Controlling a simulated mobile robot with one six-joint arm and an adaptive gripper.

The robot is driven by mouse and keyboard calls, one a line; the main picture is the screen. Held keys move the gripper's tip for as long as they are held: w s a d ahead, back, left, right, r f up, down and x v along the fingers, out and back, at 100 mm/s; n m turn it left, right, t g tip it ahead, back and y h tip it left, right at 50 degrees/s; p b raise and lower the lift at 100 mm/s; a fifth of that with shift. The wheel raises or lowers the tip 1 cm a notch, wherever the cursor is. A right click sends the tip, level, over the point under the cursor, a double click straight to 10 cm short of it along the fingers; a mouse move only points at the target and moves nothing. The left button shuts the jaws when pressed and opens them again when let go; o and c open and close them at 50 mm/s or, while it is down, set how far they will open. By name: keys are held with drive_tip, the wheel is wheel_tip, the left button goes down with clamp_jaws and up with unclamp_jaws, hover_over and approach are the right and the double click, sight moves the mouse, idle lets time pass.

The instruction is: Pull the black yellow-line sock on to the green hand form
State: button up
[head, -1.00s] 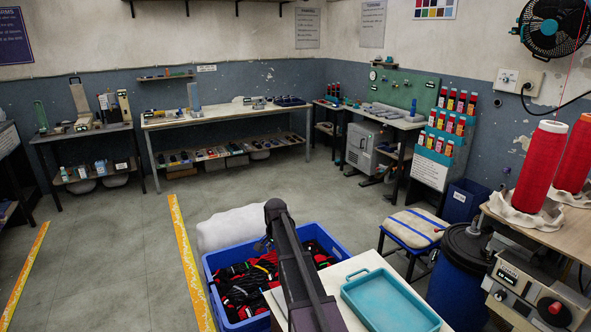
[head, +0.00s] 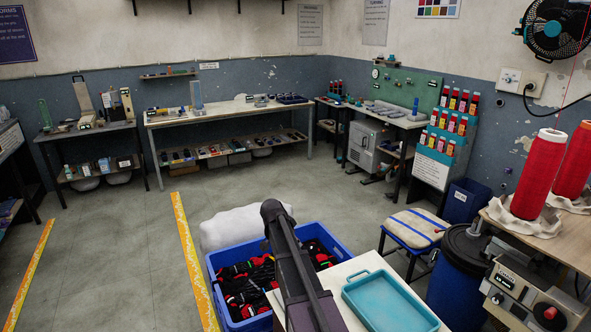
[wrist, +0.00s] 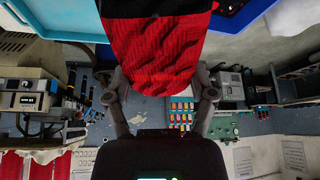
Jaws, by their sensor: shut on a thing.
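In the wrist view my gripper (wrist: 160,74) has its fingers on either side of a sock (wrist: 152,50). The sock is ribbed red with dark marks, and black at the far end. No yellow line shows on the part I can see. In the head view my arm hides the gripper and the held sock. A slim green upright form (head: 43,112), probably the green hand form, stands at the left end of the left back table, far from my arm.
A blue crate (head: 216,292) of black and red socks lies beside my arm, with a white sack (head: 225,229) behind it. A teal tray (head: 390,303) is on the white table at right. A blue stool (head: 414,228) and drum (head: 458,275) stand right. The left floor is open.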

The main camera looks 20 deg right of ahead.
wheel_tip(320, 180, up, 25)
drive_tip(key=w+d+m+g+h+p, duration=0.1)
drive_tip(key=w+m+h+p, duration=0.1)
drive_tip(key=h+p, duration=0.5)
drive_tip(key=m+h, duration=0.1)
drive_tip(key=h, duration=0.4)
drive_tip(key=shift+d+f+h+p, duration=0.15)
drive_tip(key=shift+d+h+p, duration=0.05)
drive_tip(key=shift+h+p, duration=0.15)
wheel_tip(320, 180, down, 27)
drive_tip(key=b, duration=2.6)
drive_tip(key=shift+b, duration=0.4)
drive_tip(key=o, duration=1.2)
